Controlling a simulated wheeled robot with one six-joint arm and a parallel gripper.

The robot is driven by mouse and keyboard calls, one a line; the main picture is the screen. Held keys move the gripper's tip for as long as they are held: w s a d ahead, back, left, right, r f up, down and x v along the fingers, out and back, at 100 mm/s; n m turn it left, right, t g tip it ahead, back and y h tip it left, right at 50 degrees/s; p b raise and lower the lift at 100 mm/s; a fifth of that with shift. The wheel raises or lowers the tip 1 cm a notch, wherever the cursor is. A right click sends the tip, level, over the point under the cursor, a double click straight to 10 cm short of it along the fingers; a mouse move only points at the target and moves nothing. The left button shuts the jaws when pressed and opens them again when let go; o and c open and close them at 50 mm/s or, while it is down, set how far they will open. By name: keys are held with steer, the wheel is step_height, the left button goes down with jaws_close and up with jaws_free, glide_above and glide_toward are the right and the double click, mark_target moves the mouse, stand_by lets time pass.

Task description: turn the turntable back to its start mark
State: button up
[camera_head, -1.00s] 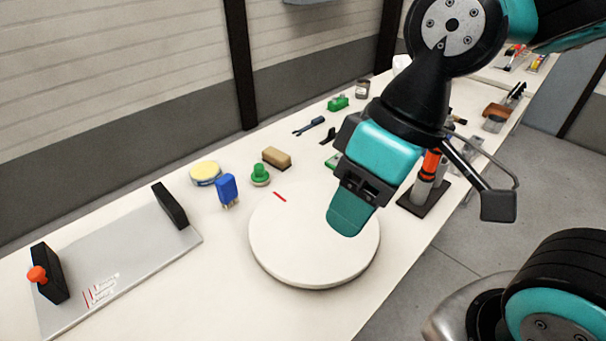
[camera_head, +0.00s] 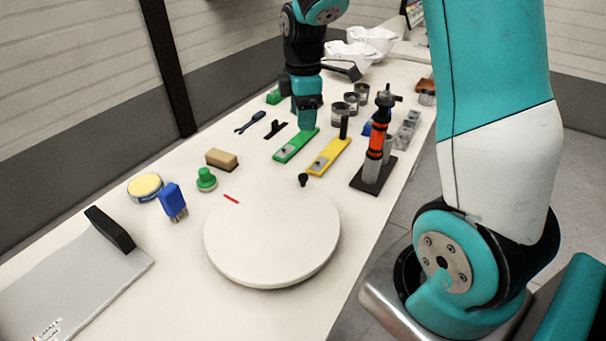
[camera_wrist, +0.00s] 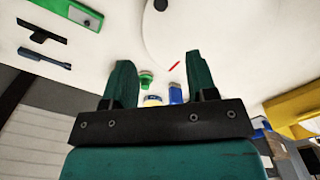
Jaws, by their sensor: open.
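The white round turntable (camera_head: 272,235) lies on the table in the head view, and part of it shows at the top of the wrist view (camera_wrist: 205,25). A small black knob (camera_head: 304,180) stands at its far right rim. A short red mark (camera_head: 231,198) lies at its far left rim; I cannot tell whether it is on the disc or the table. It also shows in the wrist view (camera_wrist: 174,66). My gripper (camera_head: 307,122) is beyond the turntable, pointing down near the green-handled tool. Its two teal fingers are apart with nothing between them in the wrist view (camera_wrist: 160,68).
A green tool (camera_head: 296,146) and a yellow tool (camera_head: 328,157) lie behind the turntable. An orange-and-black tool stands in a holder (camera_head: 375,150) to the right. A green knob (camera_head: 206,180), blue brush (camera_head: 173,202) and brown block (camera_head: 221,159) are at left.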

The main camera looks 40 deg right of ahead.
mark_target(303, 175)
step_height(303, 175, down, 17)
steer(key=shift+a+r+p, duration=0.1)
steer(key=shift+p, duration=0.35)
jaws_close()
